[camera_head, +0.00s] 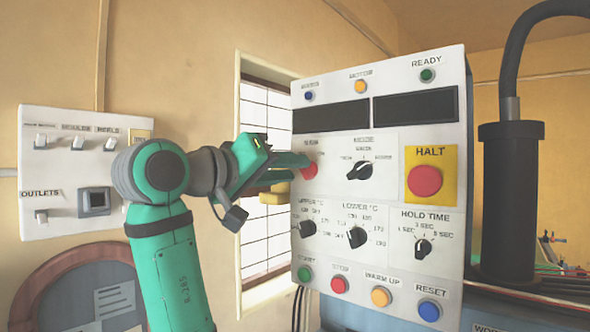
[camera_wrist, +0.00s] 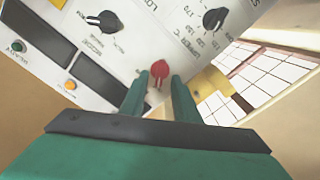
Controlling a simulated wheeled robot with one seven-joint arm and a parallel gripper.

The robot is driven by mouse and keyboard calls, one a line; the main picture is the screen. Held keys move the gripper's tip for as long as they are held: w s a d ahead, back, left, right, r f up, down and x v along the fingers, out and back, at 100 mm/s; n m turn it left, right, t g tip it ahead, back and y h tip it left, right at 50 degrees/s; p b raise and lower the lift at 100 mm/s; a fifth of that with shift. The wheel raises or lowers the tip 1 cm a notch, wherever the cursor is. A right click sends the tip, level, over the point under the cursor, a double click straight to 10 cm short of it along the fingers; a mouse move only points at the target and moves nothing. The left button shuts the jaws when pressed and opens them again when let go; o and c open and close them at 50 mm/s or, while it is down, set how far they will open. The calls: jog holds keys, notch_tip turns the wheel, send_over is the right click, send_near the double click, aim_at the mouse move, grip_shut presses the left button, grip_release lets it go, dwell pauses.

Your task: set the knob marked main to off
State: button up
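A red knob (camera_head: 309,170) sits at the left edge of the white control panel (camera_head: 437,64); the lettering above it is too blurred to read surely. It also shows in the wrist view (camera_wrist: 159,68), with its narrow grip pointing roughly down the picture. My gripper (camera_head: 298,160) is at this knob in the head view. In the wrist view my gripper (camera_wrist: 159,80) has one finger on each side of the red knob, with gaps visible, so it is open. Whether the fingertips touch the knob cannot be told. The knob's exact setting is unclear.
Black knobs (camera_head: 359,171) sit right of and below the red knob. A red HALT button (camera_head: 425,180) is on a yellow square. Coloured buttons (camera_head: 381,297) line the panel's bottom. A smaller switch panel (camera_head: 60,180) hangs at left, and a window (camera_head: 262,110) lies behind.

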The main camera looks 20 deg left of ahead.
jog(key=v, duration=0.8)
jog(key=shift+s+a, duration=0.2)
jog(key=shift+s, duration=0.15)
